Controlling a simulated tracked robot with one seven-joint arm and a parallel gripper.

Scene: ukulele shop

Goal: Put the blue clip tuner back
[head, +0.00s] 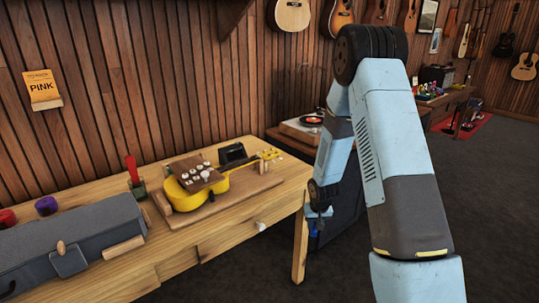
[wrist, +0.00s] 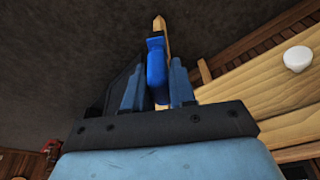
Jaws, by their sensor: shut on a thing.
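The blue clip tuner (wrist: 157,68) is between the two fingers of my gripper (wrist: 157,92) in the wrist view, its far end sticking out past the fingertips. My gripper is shut on it. In the head view my gripper (head: 319,206) hangs low, just off the right end of the wooden workbench (head: 225,238), beside its front leg. A small blue patch, likely the tuner (head: 314,233), shows below it. The fingers are too small there to tell apart.
A yellow ukulele (head: 216,188) lies on a board on the workbench. A grey case (head: 70,245) fills the bench's left end. A drawer knob (head: 261,226) sticks out in front. A turntable (head: 310,120) stands behind. Dark floor (head: 495,220) is clear at right.

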